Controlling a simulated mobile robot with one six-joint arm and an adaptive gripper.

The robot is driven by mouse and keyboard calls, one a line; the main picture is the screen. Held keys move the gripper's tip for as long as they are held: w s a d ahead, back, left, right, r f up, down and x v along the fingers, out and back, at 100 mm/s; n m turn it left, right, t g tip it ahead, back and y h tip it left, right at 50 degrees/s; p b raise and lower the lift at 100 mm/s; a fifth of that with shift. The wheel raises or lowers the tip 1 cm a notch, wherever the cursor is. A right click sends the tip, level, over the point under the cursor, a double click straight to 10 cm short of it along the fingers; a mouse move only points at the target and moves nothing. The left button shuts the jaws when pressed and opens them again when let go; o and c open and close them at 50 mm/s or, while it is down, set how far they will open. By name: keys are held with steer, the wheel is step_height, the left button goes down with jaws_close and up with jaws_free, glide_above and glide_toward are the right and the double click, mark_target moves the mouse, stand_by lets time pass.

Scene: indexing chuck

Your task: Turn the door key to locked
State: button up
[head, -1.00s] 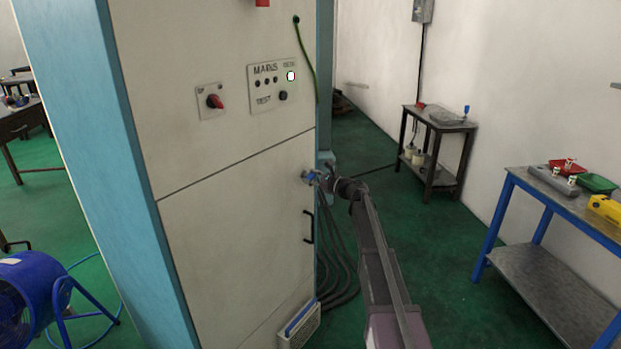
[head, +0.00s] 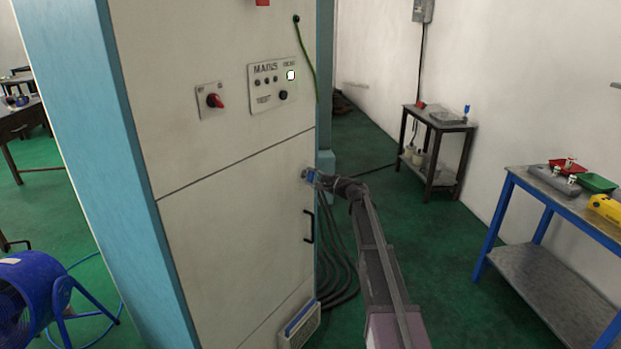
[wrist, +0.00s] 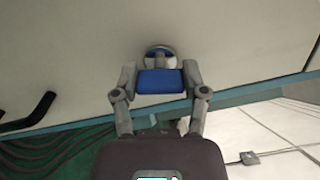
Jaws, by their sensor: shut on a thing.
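The door key has a blue grip (wrist: 160,82) and sits in a round metal lock (wrist: 160,52) on the cabinet door. In the wrist view my gripper (wrist: 160,84) has one finger on each side of the blue grip and is shut on it. In the head view the key's blue part (head: 310,176) shows small at the door's right edge, with my gripper (head: 318,180) at it. The key's shaft is mostly hidden behind the grip. I cannot read any lock markings.
A black door handle (head: 308,227) is just below the lock. Dark cables (head: 338,262) hang beside the cabinet. A panel with a red rotary switch (head: 215,101) is above. A blue workbench (head: 530,190) stands at the right; green floor lies between.

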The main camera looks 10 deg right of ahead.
steer(key=shift+n, duration=1.7)
steer(key=o, duration=1.2)
steer(key=shift+c, duration=0.2)
steer(key=v, duration=1.2)
